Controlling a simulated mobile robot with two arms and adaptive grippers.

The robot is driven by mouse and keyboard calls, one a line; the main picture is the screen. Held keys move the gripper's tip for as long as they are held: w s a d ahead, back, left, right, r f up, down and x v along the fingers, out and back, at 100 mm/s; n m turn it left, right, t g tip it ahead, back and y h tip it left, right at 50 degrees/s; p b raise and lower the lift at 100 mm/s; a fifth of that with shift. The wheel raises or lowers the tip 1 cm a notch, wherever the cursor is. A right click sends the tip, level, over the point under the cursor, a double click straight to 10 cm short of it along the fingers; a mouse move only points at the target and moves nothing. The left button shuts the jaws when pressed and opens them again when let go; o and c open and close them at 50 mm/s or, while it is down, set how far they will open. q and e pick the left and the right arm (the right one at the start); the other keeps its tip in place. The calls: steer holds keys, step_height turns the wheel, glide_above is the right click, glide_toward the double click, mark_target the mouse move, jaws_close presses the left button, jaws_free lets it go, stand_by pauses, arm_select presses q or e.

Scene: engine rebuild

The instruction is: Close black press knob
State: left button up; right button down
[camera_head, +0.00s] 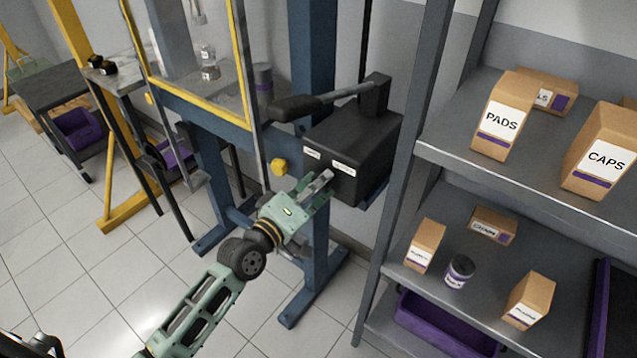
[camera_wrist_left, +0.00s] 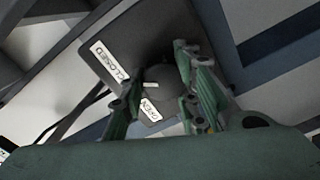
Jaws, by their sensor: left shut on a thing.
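The black press box (camera_head: 355,145) is mounted on the blue frame, with two small white labels on its front. In the left wrist view the box face (camera_wrist_left: 135,45) has a CLOSED label (camera_wrist_left: 109,75) and an OPEN label (camera_wrist_left: 149,109). The dark round knob (camera_wrist_left: 165,74), with a small light mark, sits near the labels between my fingers. My left gripper (camera_head: 318,183) is at the lower front of the box and is shut on the knob; it also shows in the wrist view (camera_wrist_left: 158,78). In the head view the gripper hides the knob. My right gripper is not in view.
A dark lever (camera_head: 320,99) extends left above the box. The blue press frame (camera_head: 318,230) stands beside and below it. A grey shelf (camera_head: 430,148) with cardboard boxes is close on the right. A yellow knob (camera_head: 279,167) is just left of the gripper. The tiled floor at left is open.

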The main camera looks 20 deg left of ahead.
arm_select(q)
steer(key=shift+w+r, duration=0.1)
steer(key=shift+r, duration=0.35)
steer(key=o, duration=1)
steer(key=shift+o, duration=0.2)
steer(key=shift+d+f, duration=0.1)
steer(key=shift+f, duration=0.1)
steer(key=v, duration=1.2)
